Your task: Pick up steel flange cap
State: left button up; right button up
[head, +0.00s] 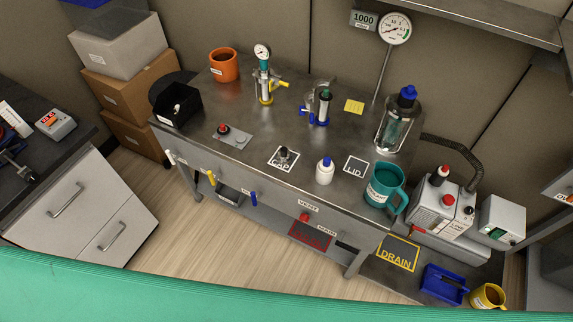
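A small steel cap with a dark knob (284,153) stands upright on the white-outlined square marked CAP (281,164), near the front middle of the steel bench. I take it to be the steel flange cap; its lower edge is too small to make out well. Neither of my grippers shows in the head view, and nothing is touching the cap.
The steel bench (260,118) also holds a white bottle with a blue top (325,172) right of the cap, a teal mug (385,187), a glass vessel (397,125), gauge fittings (265,85), an orange cup (224,67) and a black bin (176,105). The LID square (356,165) is empty.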

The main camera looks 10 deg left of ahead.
aim_at(284, 158)
jog(key=z, duration=1.5)
jog(key=j+z, duration=0.3)
jog(key=j, duration=0.15)
jog(key=k+j+z, duration=0.15)
jog(key=j+z, duration=0.2)
jog(key=k+j+z, duration=0.3)
jog(key=j, duration=0.2)
jog(key=i, duration=0.1)
